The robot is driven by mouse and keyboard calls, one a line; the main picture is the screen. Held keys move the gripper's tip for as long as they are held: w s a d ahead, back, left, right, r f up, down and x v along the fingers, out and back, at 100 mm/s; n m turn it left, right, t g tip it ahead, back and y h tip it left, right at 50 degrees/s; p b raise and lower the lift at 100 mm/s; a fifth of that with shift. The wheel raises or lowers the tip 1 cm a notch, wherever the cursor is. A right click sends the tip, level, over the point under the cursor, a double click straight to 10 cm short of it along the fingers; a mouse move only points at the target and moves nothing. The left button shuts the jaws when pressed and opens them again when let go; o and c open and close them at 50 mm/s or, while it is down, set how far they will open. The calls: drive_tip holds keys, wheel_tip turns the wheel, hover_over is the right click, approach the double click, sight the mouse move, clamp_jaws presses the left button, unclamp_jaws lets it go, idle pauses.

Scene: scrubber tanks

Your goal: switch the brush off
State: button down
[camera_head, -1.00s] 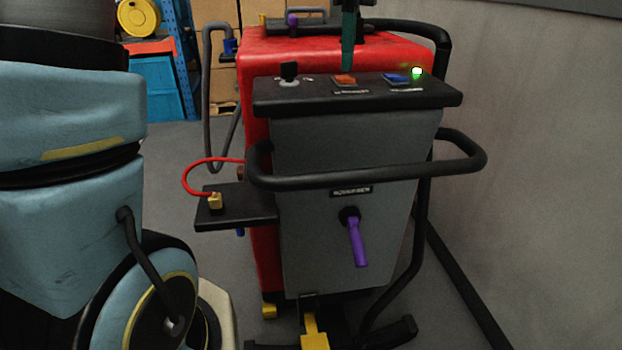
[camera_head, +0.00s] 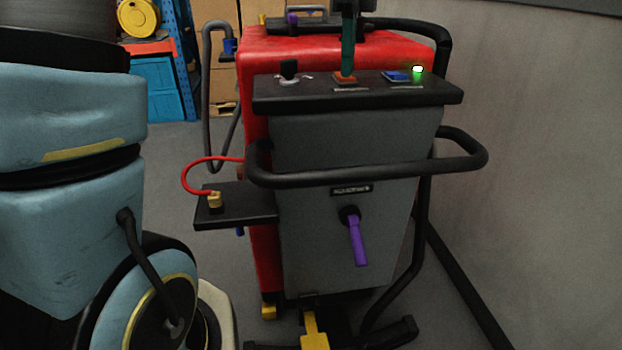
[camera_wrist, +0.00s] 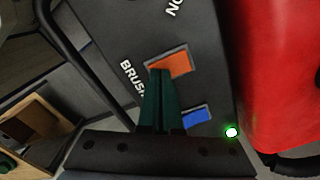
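The red and grey scrubber (camera_head: 345,140) has a black control panel on top. The panel carries an orange rocker switch (camera_head: 345,79), a blue switch (camera_head: 396,76) and a lit green lamp (camera_head: 417,72). The orange switch also shows in the wrist view (camera_wrist: 172,64), with a partly hidden label reading "BRUS" beside it. My gripper (camera_head: 347,74) points down with its dark green fingers together, empty. Its tips (camera_wrist: 160,72) are at the orange switch and seem to touch it, covering part of it. The blue switch (camera_wrist: 195,116) lies to one side of the fingers.
A black key-like knob (camera_head: 289,71) stands left on the panel. A black handlebar (camera_head: 370,178) curves in front. A blue machine (camera_head: 70,200) stands close on the left, and a grey wall (camera_head: 540,150) is on the right.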

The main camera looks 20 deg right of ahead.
wheel_tip(320, 180, up, 7)
drive_tip(key=p, duration=0.7)
idle(0.3)
